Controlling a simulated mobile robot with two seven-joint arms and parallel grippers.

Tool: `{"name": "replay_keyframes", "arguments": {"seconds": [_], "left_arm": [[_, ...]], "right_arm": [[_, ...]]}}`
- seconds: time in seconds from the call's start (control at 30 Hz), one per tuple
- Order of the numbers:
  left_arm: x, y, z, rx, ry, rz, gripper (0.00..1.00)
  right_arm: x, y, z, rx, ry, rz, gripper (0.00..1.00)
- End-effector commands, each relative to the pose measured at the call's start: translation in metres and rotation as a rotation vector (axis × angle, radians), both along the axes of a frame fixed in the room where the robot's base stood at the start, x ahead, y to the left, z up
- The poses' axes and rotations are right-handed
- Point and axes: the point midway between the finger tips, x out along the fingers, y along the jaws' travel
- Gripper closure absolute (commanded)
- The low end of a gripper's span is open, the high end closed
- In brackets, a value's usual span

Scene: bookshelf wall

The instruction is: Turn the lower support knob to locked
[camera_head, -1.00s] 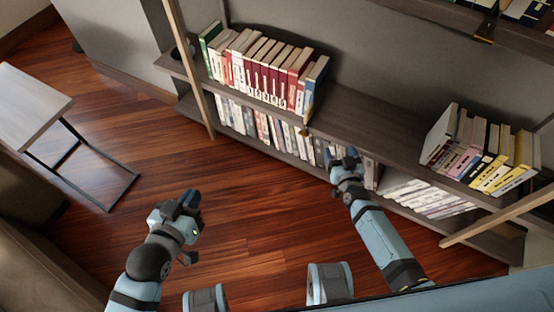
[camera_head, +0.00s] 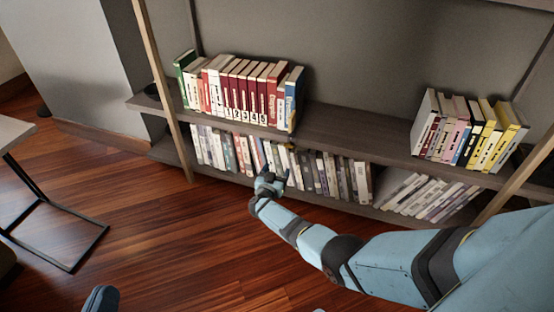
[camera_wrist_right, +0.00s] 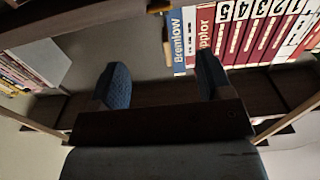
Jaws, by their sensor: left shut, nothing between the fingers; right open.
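A small brass-coloured support fitting (camera_head: 292,121) sits at the front edge of the middle shelf, below the blue book at the right end of the upper row. A brass piece also shows at the top of the right wrist view (camera_wrist_right: 160,6). The knob's shape and setting are too small to tell. My right gripper (camera_head: 271,178) is open and empty, below and slightly left of the fitting, in front of the lower book row. In the right wrist view, its two fingers (camera_wrist_right: 162,80) are spread with nothing between them. My left gripper (camera_head: 102,299) shows only as a dark tip at the bottom left edge.
The upper row of books (camera_head: 235,92) stands left of the fitting. Another group of books (camera_head: 470,130) stands at the right. The lower shelf is packed with pale books (camera_head: 330,172). A side table (camera_head: 40,205) stands at the left. The wood floor (camera_head: 170,240) is clear.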

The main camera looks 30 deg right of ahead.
Motion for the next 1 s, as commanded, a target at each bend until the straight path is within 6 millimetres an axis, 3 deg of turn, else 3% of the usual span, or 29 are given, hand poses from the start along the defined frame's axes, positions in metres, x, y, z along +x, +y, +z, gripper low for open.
{"name": "replay_keyframes", "arguments": {"seconds": [0.33, 0.6, 1.0], "left_arm": [[0.005, 0.001, -0.038, 0.083, 0.035, -0.031, 1.0], [0.023, 0.012, -0.033, 0.208, -0.183, -0.01, 1.0], [0.029, 0.018, -0.024, 0.274, -0.297, 0.004, 1.0]], "right_arm": [[0.039, -0.047, -0.004, -0.004, -0.003, 0.001, 0.28], [0.073, -0.087, -0.004, -0.004, -0.002, 0.001, 0.28], [0.088, -0.103, 0.001, -0.001, -0.001, 0.002, 0.28]]}}
